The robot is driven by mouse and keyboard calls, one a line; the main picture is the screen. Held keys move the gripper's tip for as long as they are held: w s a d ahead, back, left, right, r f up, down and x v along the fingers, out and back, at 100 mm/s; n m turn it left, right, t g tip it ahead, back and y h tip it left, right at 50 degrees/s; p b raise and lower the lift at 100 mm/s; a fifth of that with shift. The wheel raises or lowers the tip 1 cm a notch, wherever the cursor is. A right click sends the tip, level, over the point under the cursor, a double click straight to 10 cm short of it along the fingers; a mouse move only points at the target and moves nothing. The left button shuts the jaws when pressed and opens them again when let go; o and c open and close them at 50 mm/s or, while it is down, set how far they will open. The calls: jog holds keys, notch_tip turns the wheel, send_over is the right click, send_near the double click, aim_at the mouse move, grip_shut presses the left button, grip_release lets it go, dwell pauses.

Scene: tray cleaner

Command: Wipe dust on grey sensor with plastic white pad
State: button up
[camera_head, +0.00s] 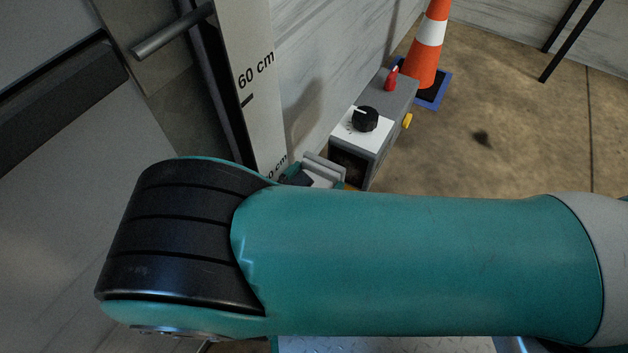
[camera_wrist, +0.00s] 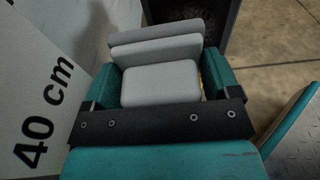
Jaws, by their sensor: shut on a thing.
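My gripper (camera_wrist: 162,85) is shut on a pale grey-white pad (camera_wrist: 160,84), held between its two teal fingers in the wrist view. The pad has a thick block and thinner plates beyond it. In the head view the pad (camera_head: 322,172) shows just past my arm, close to the near end of a grey box (camera_head: 375,158). That box has a dark, speckled near face (camera_head: 348,166), also at the top of the wrist view (camera_wrist: 203,22). I cannot tell whether this face is the grey sensor, or whether the pad touches it. My arm hides most of the gripper in the head view.
The box carries a black knob (camera_head: 365,119), red switch (camera_head: 391,79) and yellow button (camera_head: 407,121). A wall stands left of it, with a height-marked strip (camera_head: 250,60). An orange-white cone (camera_head: 428,45) stands behind.

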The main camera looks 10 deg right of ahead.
aim_at(352, 173)
jog(key=shift+p+x, duration=0.4)
jog(key=shift+x, duration=0.6)
dwell(0.3)
jog(key=shift+s+d+r+p, duration=0.35)
jog(key=shift+s+d+p, duration=0.25)
jog(key=shift+d+p, duration=0.2)
jog(key=shift+s+d+f+p, duration=0.15)
jog(key=shift+s+d+p, duration=0.4)
jog(key=shift+s+d, duration=0.05)
jog(key=shift+s+d+p, duration=0.55)
jog(key=shift+d+p, duration=0.2)
jog(key=shift+d, duration=0.1)
jog(key=shift+s+d+p, duration=0.45)
jog(key=shift+d, duration=0.1)
jog(key=shift+w+a+f+b, duration=0.15)
jog(key=shift+w+a+b, duration=0.1)
jog(key=shift+b, duration=0.05)
jog(key=shift+w+a+b, duration=0.35)
jog(key=shift+w+a, duration=0.2)
jog(key=shift+a, duration=0.05)
jog(key=shift+w+a+b, duration=0.5)
jog(key=shift+w+a, duration=0.25)
jog(key=shift+a, duration=0.2)
jog(key=shift+w+a+b, duration=0.45)
jog(key=shift+w+a, duration=0.25)
jog(key=shift+a, duration=0.25)
